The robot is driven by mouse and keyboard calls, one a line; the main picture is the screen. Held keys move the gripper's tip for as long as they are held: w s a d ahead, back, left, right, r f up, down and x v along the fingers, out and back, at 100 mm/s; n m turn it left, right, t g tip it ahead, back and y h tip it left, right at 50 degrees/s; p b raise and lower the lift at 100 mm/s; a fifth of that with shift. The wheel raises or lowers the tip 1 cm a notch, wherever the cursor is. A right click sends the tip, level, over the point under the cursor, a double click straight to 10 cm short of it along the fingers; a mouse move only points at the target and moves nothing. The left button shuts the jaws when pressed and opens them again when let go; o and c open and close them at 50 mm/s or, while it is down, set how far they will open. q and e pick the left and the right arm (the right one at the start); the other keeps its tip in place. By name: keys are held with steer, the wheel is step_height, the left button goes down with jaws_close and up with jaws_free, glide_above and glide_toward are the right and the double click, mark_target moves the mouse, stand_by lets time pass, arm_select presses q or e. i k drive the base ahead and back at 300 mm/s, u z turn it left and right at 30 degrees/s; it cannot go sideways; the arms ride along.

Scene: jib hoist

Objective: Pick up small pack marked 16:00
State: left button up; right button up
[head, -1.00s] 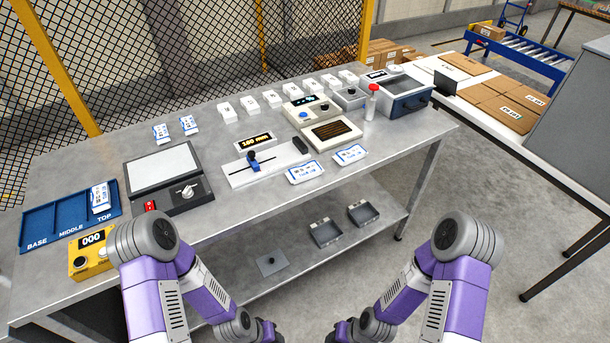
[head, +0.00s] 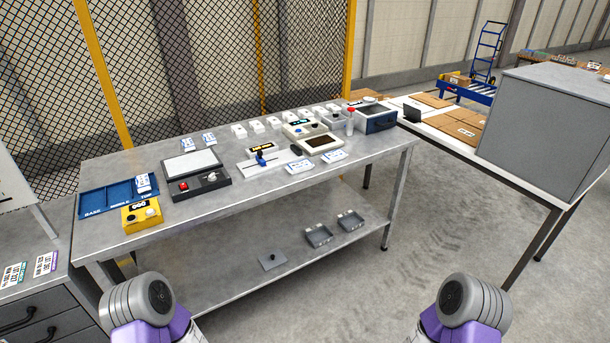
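Several small white packs with blue print lie on the grey metal bench (head: 235,205). Two are at the back left, a left one (head: 187,144) and a right one (head: 209,138). Two more lie near the front edge, a left one (head: 299,165) and a right one (head: 333,156). Another pack (head: 143,183) is at the TOP end of the blue tray (head: 105,199). Their markings are too small to read, so I cannot tell which says 16:00. Only upper parts of my two arms show at the bottom; both grippers are out of view.
The bench also holds a yellow counter box (head: 141,215), a scale (head: 194,170), a white slide fixture (head: 266,162), a brown-topped device (head: 323,143) and a blue-grey box (head: 376,118). Small white blocks line the back. A grey cabinet (head: 545,130) stands at right. Open floor lies between.

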mark_target(303, 165)
steer(key=z, duration=0.65)
steer(key=i, duration=2.05)
steer(key=u, duration=0.8)
